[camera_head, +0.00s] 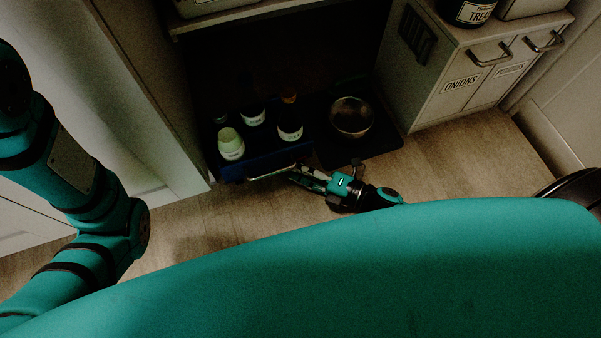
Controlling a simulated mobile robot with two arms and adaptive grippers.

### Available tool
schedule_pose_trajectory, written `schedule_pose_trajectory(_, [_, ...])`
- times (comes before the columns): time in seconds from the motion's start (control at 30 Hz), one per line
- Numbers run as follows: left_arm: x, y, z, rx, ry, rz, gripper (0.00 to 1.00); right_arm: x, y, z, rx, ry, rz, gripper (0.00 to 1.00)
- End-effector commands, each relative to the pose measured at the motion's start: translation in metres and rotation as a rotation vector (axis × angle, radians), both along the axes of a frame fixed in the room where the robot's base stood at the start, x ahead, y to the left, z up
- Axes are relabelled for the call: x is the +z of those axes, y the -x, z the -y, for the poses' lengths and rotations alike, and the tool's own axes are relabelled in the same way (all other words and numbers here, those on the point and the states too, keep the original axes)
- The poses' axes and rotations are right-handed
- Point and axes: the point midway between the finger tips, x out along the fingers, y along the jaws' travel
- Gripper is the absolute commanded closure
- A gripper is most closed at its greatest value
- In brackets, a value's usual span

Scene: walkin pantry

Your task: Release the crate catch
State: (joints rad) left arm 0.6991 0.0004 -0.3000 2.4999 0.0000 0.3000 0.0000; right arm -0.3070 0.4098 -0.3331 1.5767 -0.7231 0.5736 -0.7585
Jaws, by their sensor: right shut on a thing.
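A dark blue crate (236,172) sits low on the floor in the alcove, holding several jars and bottles. A pale bar (272,173), which may be the catch, runs along the crate's front edge. My right gripper (298,173) reaches in from the right at floor level. It is shut at the right end of this bar; the exact contact is small and dark. My left arm comes in at the left, and its gripper is out of view.
A metal bowl (351,117) rests on a dark surface right of the crate. A cabinet labelled onions (460,84) stands at the right, a pale panel (160,90) at the left. A shelf (235,17) overhangs the alcove. Wooden floor (440,160) is clear in front.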

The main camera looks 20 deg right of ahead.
Motion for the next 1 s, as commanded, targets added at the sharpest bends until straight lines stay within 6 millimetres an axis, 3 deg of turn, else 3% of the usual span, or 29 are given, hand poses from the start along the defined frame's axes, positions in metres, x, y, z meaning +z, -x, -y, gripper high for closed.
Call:
schedule_pose_trajectory(0.3, [-0.0046, 0.0, 0.0, 0.0, 0.0, 0.0, 0.65, 0.0024, -0.0001, -0.0001, 0.0, -0.11, -0.004, 1.0])
schedule_pose_trajectory(0.77, [-0.0048, 0.0001, 0.0, 0.0, 0.0, 0.001, 0.65, 0.0037, -0.0001, -0.0003, 0.001, -0.127, -0.004, 1.0])
schedule_pose_trajectory(0.8, [-0.0048, 0.0001, 0.0001, 0.0, 0.0, 0.001, 0.65, 0.0037, -0.0001, -0.0003, 0.001, -0.127, -0.004, 0.87])
schedule_pose_trajectory(0.97, [-0.0048, 0.0003, 0.0, 0.0, 0.0, 0.001, 0.65, 0.0037, -0.0001, -0.0003, 0.001, -0.127, -0.004, 0.66])
schedule_pose_trajectory(1.0, [-0.0048, 0.0003, 0.0, 0.0, 0.0, 0.001, 0.65, 0.0038, -0.0001, -0.0004, 0.001, -0.127, -0.004, 0.65])
